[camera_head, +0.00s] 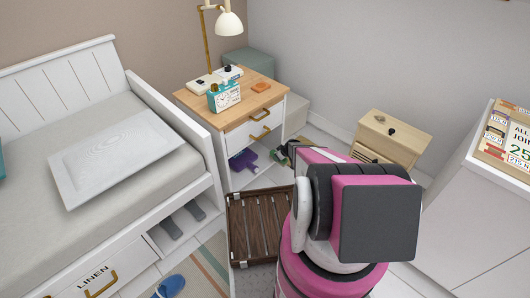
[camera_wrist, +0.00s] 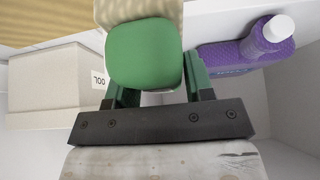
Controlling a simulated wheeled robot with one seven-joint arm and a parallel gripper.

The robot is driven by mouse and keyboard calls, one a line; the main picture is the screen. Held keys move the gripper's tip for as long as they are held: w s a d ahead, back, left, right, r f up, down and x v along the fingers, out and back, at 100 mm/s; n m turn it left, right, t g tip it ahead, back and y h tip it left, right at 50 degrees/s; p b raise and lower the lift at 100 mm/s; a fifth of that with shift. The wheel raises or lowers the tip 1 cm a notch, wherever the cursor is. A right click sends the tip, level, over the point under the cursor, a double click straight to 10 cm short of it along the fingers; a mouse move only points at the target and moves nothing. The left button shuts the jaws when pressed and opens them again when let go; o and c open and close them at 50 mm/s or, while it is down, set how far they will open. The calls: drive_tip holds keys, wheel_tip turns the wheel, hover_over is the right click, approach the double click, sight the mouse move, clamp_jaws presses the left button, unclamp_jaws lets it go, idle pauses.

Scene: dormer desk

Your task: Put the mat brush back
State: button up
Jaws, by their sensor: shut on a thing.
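In the wrist view my gripper (camera_wrist: 150,85) has its green fingers on either side of a thing with a rounded green face (camera_wrist: 145,55) and a cream part behind it. I take this to be the mat brush; its bristles do not show. My gripper is shut on it. In the head view my pink and grey arm covers most of the gripper, which is low to the right of the white-and-wood bedside cabinet (camera_head: 236,120). The brush cannot be made out clearly there.
A purple bottle with a white cap (camera_wrist: 268,45) is close on the right in the wrist view; a cream labelled box (camera_wrist: 55,85) is on the left. A slatted brown crate (camera_head: 238,232) stands before the cabinet. A wooden drawer unit (camera_head: 395,135) is at the right wall.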

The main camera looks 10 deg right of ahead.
drive_tip(key=w+a, duration=0.4)
drive_tip(key=w, duration=0.1)
drive_tip(key=w+a, duration=0.1)
drive_tip(key=w, duration=0.2)
drive_tip(key=shift+a, duration=0.4)
drive_tip(key=shift+w+a, duration=0.4)
drive_tip(key=shift+w, duration=0.2)
drive_tip(key=shift+w+a, duration=0.35)
drive_tip(key=shift+w, duration=0.25)
drive_tip(key=shift+s+d+f, duration=0.1)
drive_tip(key=shift+s+f, duration=0.05)
drive_tip(key=shift+f, duration=0.65)
drive_tip(key=shift+s+f, duration=0.15)
drive_tip(key=shift+f, duration=0.6)
drive_tip(key=shift+f, duration=0.3)
drive_tip(key=o, duration=1)
drive_tip(key=v, duration=1.1)
